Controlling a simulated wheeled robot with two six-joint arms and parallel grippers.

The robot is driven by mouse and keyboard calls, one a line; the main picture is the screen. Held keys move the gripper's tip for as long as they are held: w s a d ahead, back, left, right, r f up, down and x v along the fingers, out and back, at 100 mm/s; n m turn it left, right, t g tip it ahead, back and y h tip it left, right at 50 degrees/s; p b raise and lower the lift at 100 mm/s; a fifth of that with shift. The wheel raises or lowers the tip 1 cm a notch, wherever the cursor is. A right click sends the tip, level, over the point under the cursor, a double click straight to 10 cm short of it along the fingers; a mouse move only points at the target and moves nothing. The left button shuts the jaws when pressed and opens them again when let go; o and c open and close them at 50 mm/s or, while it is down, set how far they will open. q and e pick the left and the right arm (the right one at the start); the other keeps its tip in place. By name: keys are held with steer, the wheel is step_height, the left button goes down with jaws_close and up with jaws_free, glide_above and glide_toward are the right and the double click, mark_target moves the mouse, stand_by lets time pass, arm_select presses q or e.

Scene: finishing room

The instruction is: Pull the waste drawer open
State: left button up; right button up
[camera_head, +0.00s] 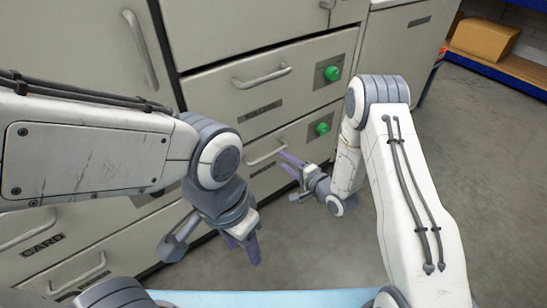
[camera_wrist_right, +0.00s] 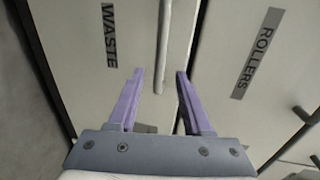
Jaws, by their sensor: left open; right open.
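The waste drawer (camera_head: 294,137) is the lower grey drawer front with a green button, and it looks closed. Its label reads WASTE in the right wrist view (camera_wrist_right: 110,35). Its bar handle (camera_head: 262,156) is partly hidden behind my right gripper in the head view. My right gripper (camera_head: 283,161) is open at this handle. In the right wrist view its two purple fingers (camera_wrist_right: 160,74) stand on either side of the handle (camera_wrist_right: 164,40), with visible gaps; whether the bar lies at full finger depth I cannot tell. My left gripper (camera_head: 243,246) is open and empty, pointing down in front of the cabinets.
The rollers drawer (camera_head: 300,68) is closed just above; its label (camera_wrist_right: 256,63) shows in the right wrist view. A card drawer (camera_head: 85,232) is at lower left. A blue surface (camera_head: 270,298) lies at the bottom edge. Shelving with a cardboard box (camera_head: 485,40) stands far right, beyond open floor.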

mark_target(274, 151)
steer(key=b+x, duration=0.2)
steer(key=x, duration=0.5)
jaws_close()
stand_by(1.3)
